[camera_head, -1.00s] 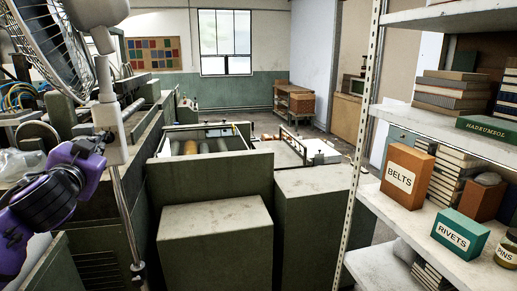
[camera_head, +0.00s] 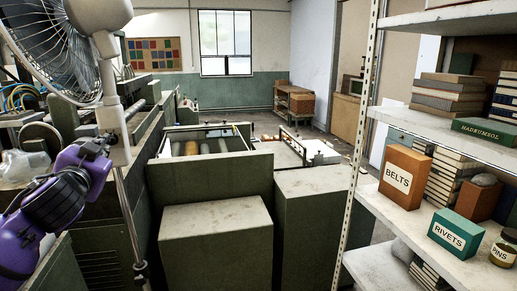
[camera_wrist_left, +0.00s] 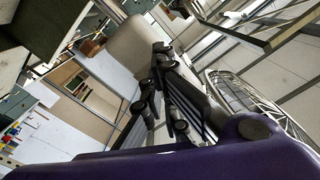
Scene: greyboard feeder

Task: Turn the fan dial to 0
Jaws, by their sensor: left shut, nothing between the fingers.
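The standing fan has a wire cage (camera_head: 58,45) at the upper left of the head view. Its pale control box (camera_head: 111,118) sits on a metal pole below the fan head. The dial cannot be made out; the side of the box facing my gripper is hidden. My purple left arm comes in from the left, and my left gripper (camera_head: 104,146) is at the box's lower left side. Whether it touches cannot be told. In the left wrist view its dark fingers (camera_wrist_left: 172,88) are shut and empty beside a beige surface (camera_wrist_left: 138,48), with the fan cage (camera_wrist_left: 245,95) to the right.
Green machine cabinets (camera_head: 215,235) fill the middle. A shelf unit (camera_head: 372,130) on the right carries a BELTS box (camera_head: 405,178), a RIVETS box (camera_head: 458,234) and books. Machinery with cables stands behind the fan at left. Open floor shows farther back.

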